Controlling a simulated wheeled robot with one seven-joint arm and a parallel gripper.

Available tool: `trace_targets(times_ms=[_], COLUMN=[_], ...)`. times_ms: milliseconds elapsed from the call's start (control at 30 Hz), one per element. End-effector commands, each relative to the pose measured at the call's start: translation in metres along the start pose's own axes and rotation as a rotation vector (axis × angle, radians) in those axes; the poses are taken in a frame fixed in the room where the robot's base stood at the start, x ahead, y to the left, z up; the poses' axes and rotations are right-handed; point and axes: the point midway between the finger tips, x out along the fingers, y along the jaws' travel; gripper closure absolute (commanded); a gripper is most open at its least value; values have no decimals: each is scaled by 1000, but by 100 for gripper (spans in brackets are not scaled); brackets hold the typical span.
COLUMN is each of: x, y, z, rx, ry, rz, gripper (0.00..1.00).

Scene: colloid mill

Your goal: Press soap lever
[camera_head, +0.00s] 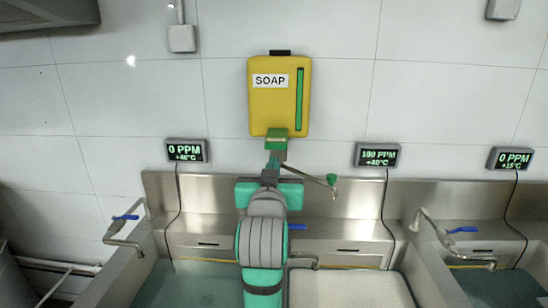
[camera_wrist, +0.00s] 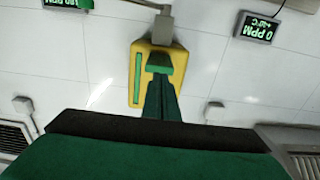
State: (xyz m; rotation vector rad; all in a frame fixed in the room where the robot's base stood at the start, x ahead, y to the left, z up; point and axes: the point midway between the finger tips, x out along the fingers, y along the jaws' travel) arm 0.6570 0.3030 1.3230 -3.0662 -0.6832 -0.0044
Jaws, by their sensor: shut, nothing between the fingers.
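The yellow soap dispenser (camera_head: 279,95) hangs on the tiled wall, with a SOAP label and a green vertical strip. In the wrist view the dispenser (camera_wrist: 136,115) appears upside down. A green block (camera_head: 277,133) sits at its lower front, above a grey spout piece (camera_head: 279,155); I cannot tell for certain if this block is the lever. The block also shows in the wrist view (camera_wrist: 160,62). A thin rod with a green cone tip (camera_head: 332,180) reaches out to the lower right. My gripper (camera_head: 272,163) is shut and empty, just below the block; contact is unclear (camera_wrist: 161,79).
Steel sinks (camera_head: 405,237) run below along the wall. A bent tap (camera_head: 126,229) with a blue handle stands at left and another tap (camera_head: 455,245) at right. Several PPM displays (camera_head: 377,156) are on the wall.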

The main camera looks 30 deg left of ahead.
Motion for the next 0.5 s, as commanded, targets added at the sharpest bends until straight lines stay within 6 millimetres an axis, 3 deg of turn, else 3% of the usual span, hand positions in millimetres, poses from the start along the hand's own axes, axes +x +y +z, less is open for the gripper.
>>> trace_targets(times_ms=[200, 500], x=[-18, -20], y=[0, -1], z=[3, 3], rx=[0, 0], ry=[2, 2], rz=[0, -1], gripper=[100, 100])
